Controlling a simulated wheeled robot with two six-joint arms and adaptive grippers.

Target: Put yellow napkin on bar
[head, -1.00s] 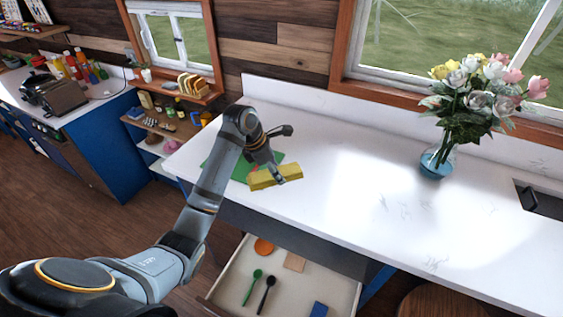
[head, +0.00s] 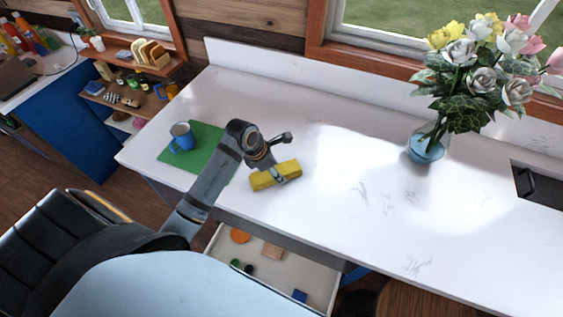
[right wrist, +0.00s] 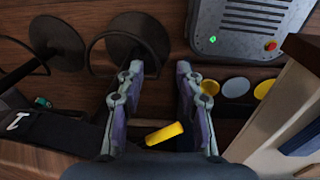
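The yellow napkin (head: 264,181), a thick folded block, is in the head view over the white bar (head: 345,205), right of the green mat. My left gripper (head: 284,173) is shut on its right part. I cannot tell whether the napkin touches the bar top or hangs just above it. My right gripper (right wrist: 161,75) shows in the right wrist view with its fingers wide apart and nothing between the tips. It points down toward the wooden floor, away from the bar.
A blue mug (head: 182,138) stands on the green mat (head: 205,134). A flower vase (head: 428,143) stands farther right, near a dark recess (head: 538,187). An open drawer (head: 313,276) with small items juts out below the bar. The bar's middle is clear.

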